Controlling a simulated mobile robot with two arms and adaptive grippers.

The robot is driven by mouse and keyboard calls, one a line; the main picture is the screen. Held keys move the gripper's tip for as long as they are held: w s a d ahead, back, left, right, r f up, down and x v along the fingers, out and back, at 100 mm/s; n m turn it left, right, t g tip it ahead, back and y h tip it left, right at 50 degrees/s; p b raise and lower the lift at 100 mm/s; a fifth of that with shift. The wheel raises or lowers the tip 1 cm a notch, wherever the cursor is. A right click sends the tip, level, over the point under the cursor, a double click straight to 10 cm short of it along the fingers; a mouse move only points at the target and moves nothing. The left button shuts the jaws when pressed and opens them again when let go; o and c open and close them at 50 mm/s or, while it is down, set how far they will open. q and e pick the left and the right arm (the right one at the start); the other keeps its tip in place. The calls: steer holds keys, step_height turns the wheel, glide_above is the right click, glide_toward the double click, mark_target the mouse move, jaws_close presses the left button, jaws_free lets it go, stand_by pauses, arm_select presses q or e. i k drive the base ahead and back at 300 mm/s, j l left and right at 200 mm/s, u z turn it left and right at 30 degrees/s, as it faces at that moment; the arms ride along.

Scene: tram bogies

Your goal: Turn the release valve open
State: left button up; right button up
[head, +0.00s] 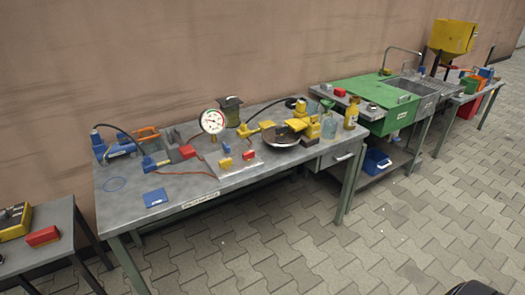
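A grey workbench (118,202) stands against the wall with hydraulic-looking gear on it. I cannot tell for sure which part is the release valve. A blue pump-like unit (122,150) with an orange bar and a black hose is at the bench's left end. A round white dial gauge (212,121) stands upright at the middle back. Small red and yellow blocks (225,163) sit in front of it. A yellow handle-like part (247,131) is to the right of the gauge. Neither of my grippers is in view.
A dark round pan (282,137), yellow parts (298,124) and bottles (351,113) crowd the bench's right end. A green-topped sink unit (360,95) stands further right. A small table with a red box (42,236) is at lower left. The paved floor (300,240) in front is clear.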

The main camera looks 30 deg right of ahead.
mark_target(247, 156)
steer(key=i+l, duration=0.15)
steer(key=i, duration=0.35)
steer(key=i+l, duration=0.2)
steer(key=i, duration=0.3)
